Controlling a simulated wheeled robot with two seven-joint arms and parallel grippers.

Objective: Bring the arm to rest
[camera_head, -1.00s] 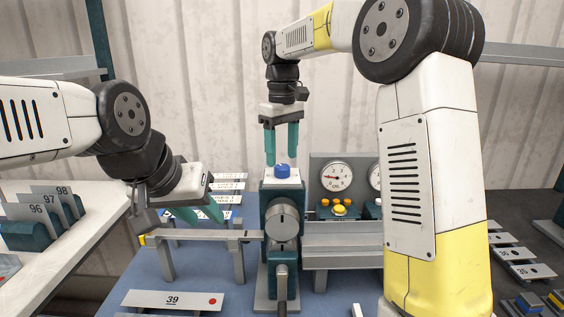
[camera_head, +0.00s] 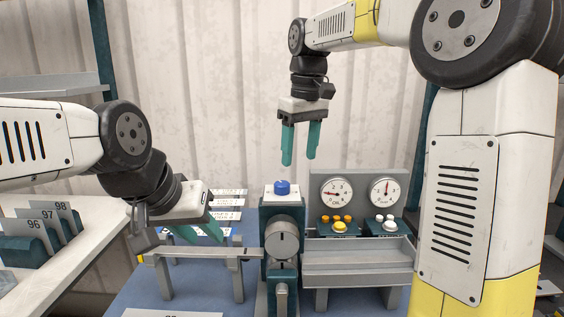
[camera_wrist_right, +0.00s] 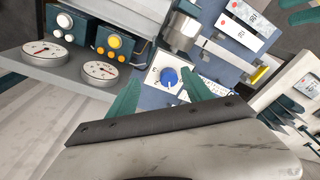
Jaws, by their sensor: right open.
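My right gripper (camera_head: 299,145) hangs fingers-down in the head view, above the panel bender (camera_head: 282,215) and a little to the right of its blue knob (camera_head: 281,187). Its teal fingers are apart with nothing between them. In the right wrist view the blue knob (camera_wrist_right: 169,76) shows beyond the open fingers, clear of them.
Two round gauges (camera_head: 335,192) and yellow and white buttons stand on a panel right of the bender, above a grey tray (camera_head: 358,260). Numbered plates (camera_head: 45,225) stand in a rack on the white table at the left.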

